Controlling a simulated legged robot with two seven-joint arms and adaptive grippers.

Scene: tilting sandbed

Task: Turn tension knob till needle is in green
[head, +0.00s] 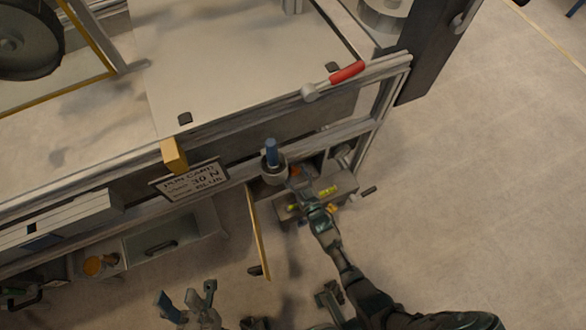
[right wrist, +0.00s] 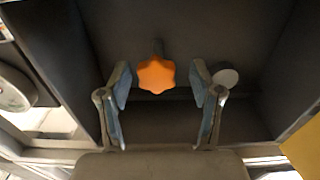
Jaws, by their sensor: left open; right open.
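An orange lobed knob (right wrist: 156,75) on a short dark stem shows in the right wrist view, in a dark recess. My right gripper (right wrist: 161,88) is open, with one finger on each side of the knob and a visible gap on both sides. In the head view my right gripper (head: 298,183) reaches under the front edge of the sandbed frame, and the knob cannot be made out clearly there. My left gripper (head: 187,302) is open and empty above the floor at the bottom. I cannot make out a needle or a green zone in either view.
A blue-topped cylinder (head: 272,155) and a red-handled lever (head: 347,72) are close by. A grey round knob (right wrist: 226,78) sits right of the right gripper. The floor at right is clear.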

